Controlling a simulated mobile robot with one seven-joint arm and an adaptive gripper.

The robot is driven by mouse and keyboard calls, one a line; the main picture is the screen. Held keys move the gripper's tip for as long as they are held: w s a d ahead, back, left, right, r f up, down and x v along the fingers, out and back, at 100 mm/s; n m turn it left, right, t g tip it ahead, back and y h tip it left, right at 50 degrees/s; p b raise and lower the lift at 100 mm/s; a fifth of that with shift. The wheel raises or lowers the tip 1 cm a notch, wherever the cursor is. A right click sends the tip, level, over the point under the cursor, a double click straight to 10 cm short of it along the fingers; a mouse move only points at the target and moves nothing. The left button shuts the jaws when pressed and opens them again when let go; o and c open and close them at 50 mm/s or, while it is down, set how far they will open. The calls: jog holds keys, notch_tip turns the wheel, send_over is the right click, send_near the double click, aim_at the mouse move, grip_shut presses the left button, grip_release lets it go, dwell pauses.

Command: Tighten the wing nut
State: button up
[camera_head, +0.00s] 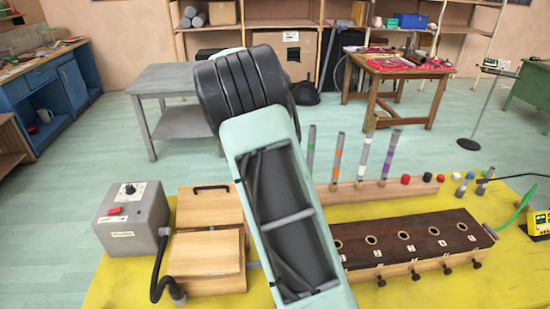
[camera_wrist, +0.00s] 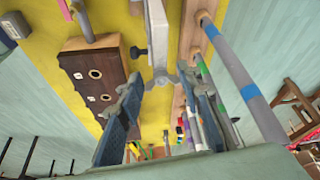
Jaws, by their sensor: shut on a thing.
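In the wrist view my gripper (camera_wrist: 162,80) points away from the camera. Its two blue-grey fingers stand apart, with their tips at either side of a small grey piece. This piece, which looks like the wing nut (camera_wrist: 163,77), sits at the end of a pale grey bar (camera_wrist: 157,32) and is held between the tips. It is small, so I cannot tell the angle of its wings. A black knob (camera_wrist: 138,52) shows just left of the bar. In the head view my own arm hides the gripper and the wing nut.
A dark-topped wooden box (camera_head: 420,238) with round holes and several front knobs lies on the yellow table (camera_head: 450,285). Behind it a wooden rail (camera_head: 350,192) carries upright banded tubes, close to my gripper. A grey control box (camera_head: 133,220) and wooden boxes (camera_head: 207,253) stand at the left.

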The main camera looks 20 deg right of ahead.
jog(key=shift+w+r+m+g+p, duration=0.1)
jog(key=shift+r+m+g+p, duration=0.2)
jog(key=shift+m+p, duration=0.45)
jog(key=shift+w+d+f+m+g+p, duration=0.15)
jog(key=shift+m+g+p, duration=0.25)
jog(key=shift+m+p, duration=0.75)
jog(key=shift+w+f, duration=0.1)
jog(key=shift+r+m+p, duration=0.2)
jog(key=shift+m+p, duration=0.4)
jog(key=shift+p, duration=0.3)
jog(key=shift+w+d+m+g+y+p, duration=0.15)
jog(key=shift+m+g+y+p, duration=0.25)
jog(key=shift+m+p, duration=0.45)
jog(key=shift+w+f+m+g, duration=0.1)
jog(key=shift+f+m+g, duration=0.2)
jog(key=shift+m, duration=0.35)
